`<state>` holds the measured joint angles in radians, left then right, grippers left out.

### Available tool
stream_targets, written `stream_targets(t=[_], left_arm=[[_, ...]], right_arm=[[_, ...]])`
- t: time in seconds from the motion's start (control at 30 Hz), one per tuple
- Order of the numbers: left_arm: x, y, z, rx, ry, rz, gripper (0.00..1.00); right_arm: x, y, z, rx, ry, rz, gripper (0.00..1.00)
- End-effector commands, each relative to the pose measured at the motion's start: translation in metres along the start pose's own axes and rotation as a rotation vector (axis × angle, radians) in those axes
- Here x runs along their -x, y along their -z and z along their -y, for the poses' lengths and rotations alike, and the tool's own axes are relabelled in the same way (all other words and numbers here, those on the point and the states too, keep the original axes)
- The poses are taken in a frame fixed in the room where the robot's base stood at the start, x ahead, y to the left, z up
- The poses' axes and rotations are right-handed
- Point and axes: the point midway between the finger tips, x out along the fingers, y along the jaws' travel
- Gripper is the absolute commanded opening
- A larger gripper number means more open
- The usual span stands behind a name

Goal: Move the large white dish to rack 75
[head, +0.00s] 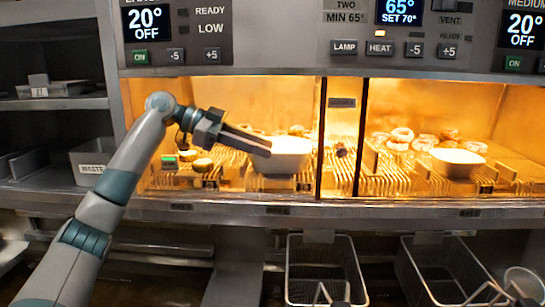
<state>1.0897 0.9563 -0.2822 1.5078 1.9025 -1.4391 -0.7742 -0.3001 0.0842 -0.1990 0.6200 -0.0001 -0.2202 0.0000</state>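A large white dish (287,157) sits on the wire rack in the left bay of the lit warming cabinet. A smaller-looking white dish (457,162) sits in the right bay. My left gripper (268,147) reaches into the left bay from the left, its dark fingers at the dish's left rim. Whether the fingers are closed on the rim cannot be told at this size. My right gripper is not in view. I cannot make out any label reading 75 on the racks; one display (402,10) reads 65 with SET 70.
Several ring-shaped foods (400,138) lie behind the right dish. Small round items (202,165) lie at the left bay's left side. A dark upright post (360,135) divides the bays.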

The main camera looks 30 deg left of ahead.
Motion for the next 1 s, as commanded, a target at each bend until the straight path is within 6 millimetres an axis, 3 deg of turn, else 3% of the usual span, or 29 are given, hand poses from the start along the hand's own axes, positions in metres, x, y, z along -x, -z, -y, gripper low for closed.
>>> stream_targets(t=[0.2, 1.0], left_arm=[[0.0116, 0.0, -0.0002, -0.001, 0.0, 0.0, 0.22], [0.0115, 0.0001, -0.0002, 0.0, -0.001, 0.0, 0.22]], right_arm=[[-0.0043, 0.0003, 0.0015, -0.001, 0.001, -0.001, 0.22], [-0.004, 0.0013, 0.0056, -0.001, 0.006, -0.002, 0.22]])
